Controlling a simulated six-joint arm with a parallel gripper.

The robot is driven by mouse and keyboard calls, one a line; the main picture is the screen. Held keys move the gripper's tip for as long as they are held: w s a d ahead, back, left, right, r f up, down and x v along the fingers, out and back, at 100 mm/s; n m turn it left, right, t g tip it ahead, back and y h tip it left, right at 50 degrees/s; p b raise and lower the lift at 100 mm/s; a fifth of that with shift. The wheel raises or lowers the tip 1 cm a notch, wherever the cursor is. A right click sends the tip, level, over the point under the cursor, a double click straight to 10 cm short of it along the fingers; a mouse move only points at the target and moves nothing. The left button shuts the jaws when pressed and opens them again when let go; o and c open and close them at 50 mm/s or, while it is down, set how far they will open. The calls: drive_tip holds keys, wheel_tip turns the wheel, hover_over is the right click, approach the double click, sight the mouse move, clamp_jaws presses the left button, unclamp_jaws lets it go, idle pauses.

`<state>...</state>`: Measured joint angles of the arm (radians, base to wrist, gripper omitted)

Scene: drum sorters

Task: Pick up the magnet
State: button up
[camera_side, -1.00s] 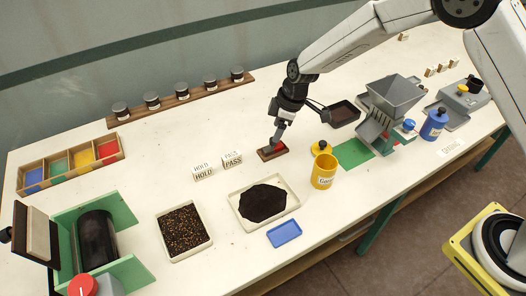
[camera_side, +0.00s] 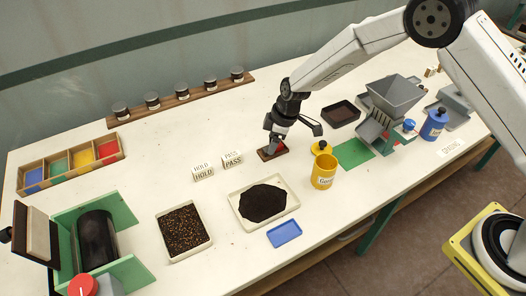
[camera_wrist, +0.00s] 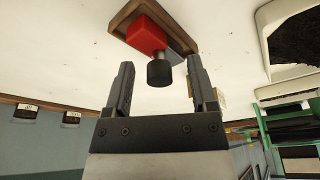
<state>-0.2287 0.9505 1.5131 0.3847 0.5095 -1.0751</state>
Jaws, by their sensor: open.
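The magnet (camera_wrist: 147,34) looks like a red block with a short metal neck and a black round end. It lies on a small brown wooden tray (camera_wrist: 182,38). In the side view, its red part (camera_side: 281,148) shows just right of my gripper, and the rest is hidden behind the fingers. My gripper (camera_wrist: 160,62) is open, with one finger on each side of the black end and a gap on both sides. In the side view, my gripper (camera_side: 273,146) is low over the wooden tray. I cannot tell whether the fingertips touch the tray.
A yellow canister (camera_side: 324,172) and its yellow lid (camera_side: 322,147) stand close on the right. HOLD (camera_side: 203,173) and PASS (camera_side: 233,161) blocks stand on the left. A tray of black powder (camera_side: 245,222) is in front. The table behind the gripper is mostly clear.

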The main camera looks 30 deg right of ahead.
clamp_jaws()
drive_tip(key=shift+r, duration=0.2)
idle(0.3)
drive_tip(key=shift+r, duration=0.6)
drive_tip(key=s+d+r, duration=0.3)
drive_tip(key=s+r, duration=0.8)
drive_tip(key=s, duration=0.2)
drive_tip(key=shift+s+d+r, duration=0.15)
drive_tip(key=shift+s+r, duration=0.05)
drive_tip(key=shift+s, duration=0.1)
